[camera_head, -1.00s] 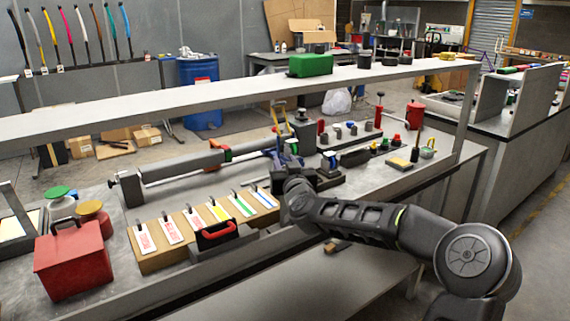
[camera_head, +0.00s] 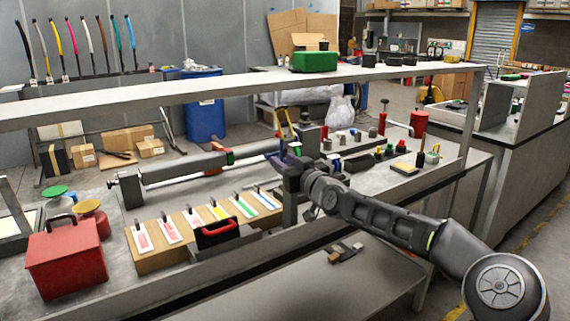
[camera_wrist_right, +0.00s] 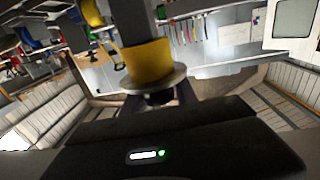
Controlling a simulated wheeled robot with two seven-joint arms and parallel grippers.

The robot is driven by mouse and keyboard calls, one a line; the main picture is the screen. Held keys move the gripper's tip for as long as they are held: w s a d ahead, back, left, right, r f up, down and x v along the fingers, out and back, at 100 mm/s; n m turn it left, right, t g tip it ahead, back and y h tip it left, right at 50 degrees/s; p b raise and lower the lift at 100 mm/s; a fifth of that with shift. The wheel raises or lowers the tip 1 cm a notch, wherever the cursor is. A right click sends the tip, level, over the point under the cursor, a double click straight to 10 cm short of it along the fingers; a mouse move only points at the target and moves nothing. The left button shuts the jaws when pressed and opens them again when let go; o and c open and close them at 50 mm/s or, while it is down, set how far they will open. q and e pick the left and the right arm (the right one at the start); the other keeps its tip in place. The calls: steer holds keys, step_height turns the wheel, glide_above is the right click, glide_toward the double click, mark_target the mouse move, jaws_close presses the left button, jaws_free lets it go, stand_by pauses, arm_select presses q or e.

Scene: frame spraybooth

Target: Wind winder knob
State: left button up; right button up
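A long grey bench device with a pale rod (camera_head: 190,172) lies along the workbench (camera_head: 345,188); it has an end block (camera_head: 131,190) on the left and a grey block (camera_head: 308,138) on the right. I cannot make out which part is the winder knob. My right gripper (camera_head: 284,162) is at the device's right end, partly hiding it. My left gripper is not in view.
A raised shelf (camera_head: 150,104) runs across above the bench. A wooden block with colored labels (camera_head: 158,260), a black-and-red box (camera_head: 217,234) and a red box (camera_head: 66,262) stand at the front left. Small pots and tools (camera_head: 385,150) stand to the right.

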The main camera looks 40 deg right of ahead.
steer(key=shift+o, duration=1.3)
steer(key=shift+s+d, duration=0.1)
steer(key=shift+s, duration=0.4)
steer(key=s+a, duration=0.1)
steer(key=s, duration=0.5)
steer(key=shift+s, duration=0.35)
steer(key=shift+s+f, duration=0.1)
